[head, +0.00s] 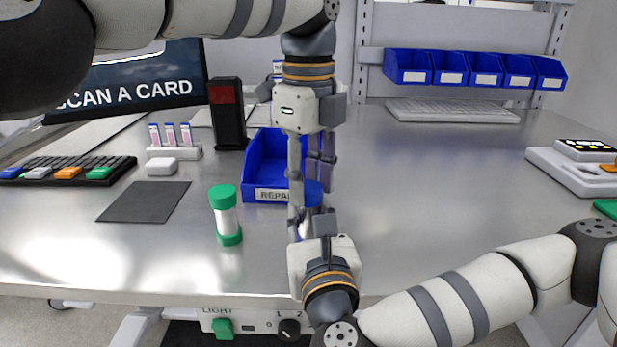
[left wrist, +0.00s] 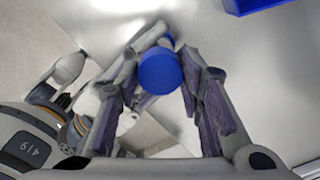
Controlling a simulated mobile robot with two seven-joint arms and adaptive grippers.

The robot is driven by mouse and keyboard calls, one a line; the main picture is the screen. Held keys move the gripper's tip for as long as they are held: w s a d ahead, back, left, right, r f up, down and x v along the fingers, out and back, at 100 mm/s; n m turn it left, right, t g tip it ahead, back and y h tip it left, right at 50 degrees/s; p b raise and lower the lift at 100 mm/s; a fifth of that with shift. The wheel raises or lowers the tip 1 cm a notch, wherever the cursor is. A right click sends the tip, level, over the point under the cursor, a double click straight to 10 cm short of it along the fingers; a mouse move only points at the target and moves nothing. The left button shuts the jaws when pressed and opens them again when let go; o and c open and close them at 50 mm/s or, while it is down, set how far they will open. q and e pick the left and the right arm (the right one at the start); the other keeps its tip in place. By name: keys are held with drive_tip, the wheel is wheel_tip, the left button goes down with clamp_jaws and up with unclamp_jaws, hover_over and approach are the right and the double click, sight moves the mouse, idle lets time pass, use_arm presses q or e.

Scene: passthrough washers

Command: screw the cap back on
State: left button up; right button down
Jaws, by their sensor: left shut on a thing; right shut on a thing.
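The blue cap (head: 313,191) is in mid-air above the front part of the table. My left gripper (head: 312,185) points straight down from above and is shut on the blue cap. In the left wrist view the round top of the cap (left wrist: 160,72) sits between the left fingers. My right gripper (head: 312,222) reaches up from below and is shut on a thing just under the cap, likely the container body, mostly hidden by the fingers. I cannot tell whether the cap is seated on it.
A clear tube with green ends (head: 228,222) stands upright to the left. A blue bin (head: 262,170) is just behind the grippers. A dark mat (head: 144,202), a white box (head: 162,167) and a red-black post (head: 228,115) are further left.

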use_arm(q)
drive_tip(key=shift+f, duration=0.5)
drive_tip(key=shift+f, duration=0.1)
drive_tip(key=shift+c, duration=0.3)
drive_tip(key=shift+f, duration=0.25)
drive_tip(key=shift+c, duration=1)
drive_tip(key=shift+f, duration=0.1)
drive_tip(key=shift+d+r+y, duration=0.2)
drive_tip(key=shift+r+y, duration=0.2)
drive_tip(key=shift+y, duration=0.2)
drive_tip(key=shift+r, duration=0.1)
drive_tip(key=shift+r, duration=0.15)
